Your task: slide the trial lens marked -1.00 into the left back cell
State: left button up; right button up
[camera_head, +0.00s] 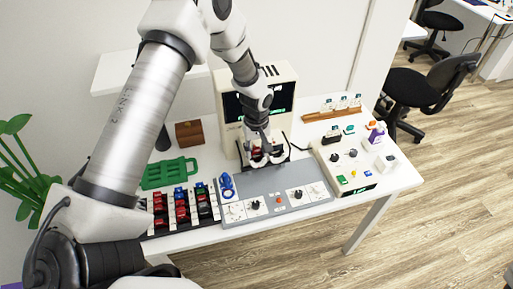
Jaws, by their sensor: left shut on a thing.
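My left gripper (266,157) reaches down in front of the cream machine with the dark screen. It is shut on a small red-rimmed trial lens (257,152), mostly hidden by the fingers. The gripper is at a small dark holder behind the grey panel (285,181). I cannot tell whether the lens is in a cell or above it, and the left back cell cannot be made out. Several red, blue and dark lenses stand in the lens rack (158,190) at the left. The -1.00 marking is too small to read. My right gripper is not in view.
The cream machine (280,75) stands close behind the gripper. A green tray (170,173) and brown box (189,133) lie at the left. A control box (343,164), wooden rack (331,114) and purple-white bottle (376,134) stand at the right. Blue item (227,185) sits on the panel.

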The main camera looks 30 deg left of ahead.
pick_arm(q)
jog(key=shift+f, duration=0.1)
jog(key=o, duration=0.8)
notch_tip(320, 180, up, 12)
dwell(0.6)
